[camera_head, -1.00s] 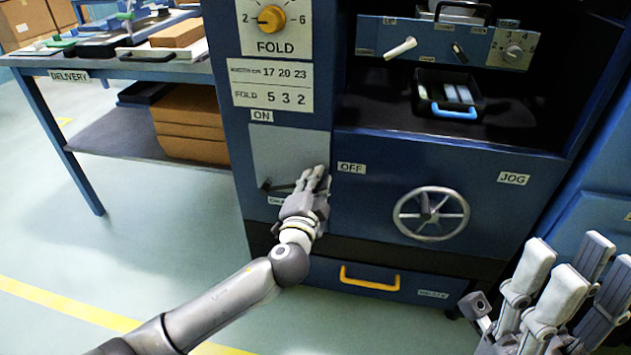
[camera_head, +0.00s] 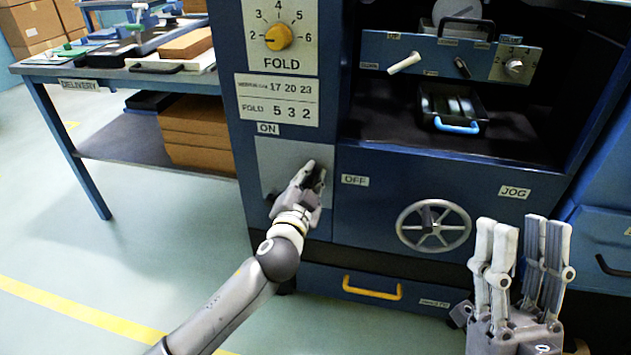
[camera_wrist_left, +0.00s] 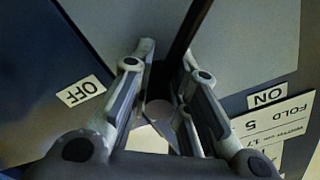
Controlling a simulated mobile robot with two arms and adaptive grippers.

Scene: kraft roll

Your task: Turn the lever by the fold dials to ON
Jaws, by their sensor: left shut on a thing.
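The grey lever panel (camera_head: 280,155) is on the blue machine front, with the ON label (camera_head: 268,128) at its upper left and the OFF label (camera_head: 355,181) beyond its right edge. My left gripper (camera_head: 315,175) is in front of the panel's right part and hides most of the lever. In the left wrist view the lever shows as a dark bar (camera_wrist_left: 190,35) running up from between the fingers of my left gripper (camera_wrist_left: 167,60), which is shut on it. My right gripper (camera_head: 522,235) is open and empty, fingers up, at the lower right.
The fold dial (camera_head: 278,37) is above the panel, pointing near 2. A spoked handwheel (camera_head: 433,226) and the JOG label (camera_head: 514,192) are to the right. A yellow drawer handle (camera_head: 371,288) is below. The delivery table (camera_head: 110,75) stands at the left.

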